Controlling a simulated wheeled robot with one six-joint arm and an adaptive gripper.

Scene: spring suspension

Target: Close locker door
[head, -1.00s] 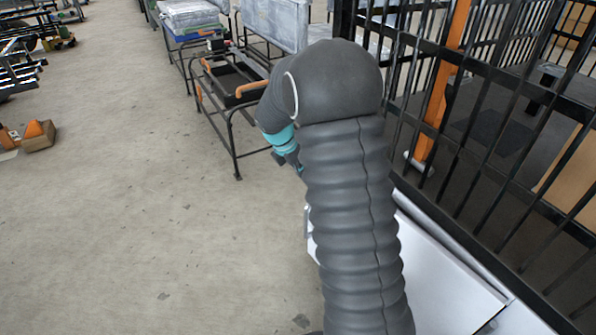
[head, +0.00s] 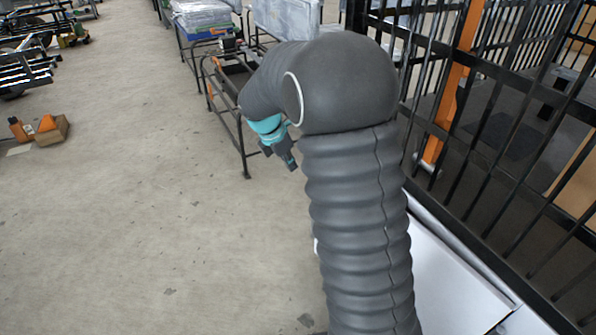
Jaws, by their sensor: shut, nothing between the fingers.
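A white locker-like box (head: 445,275) stands at the lower right, against the black barred fence, with its flat top showing. My dark sleeved arm hides its left side and front. A small pale edge (head: 316,246) shows just left of my arm; I cannot tell if it is the locker door, and no door face shows clearly. My gripper (head: 290,163), dark with a teal collar, points down and right, left of my arm's upper bend. It is shut and empty, with no visible contact with the locker.
A black barred fence (head: 480,155) with an orange post (head: 452,90) runs along the right. A metal-framed table (head: 243,135) stands beyond my gripper. An orange and brown object (head: 42,130) lies at the far left.

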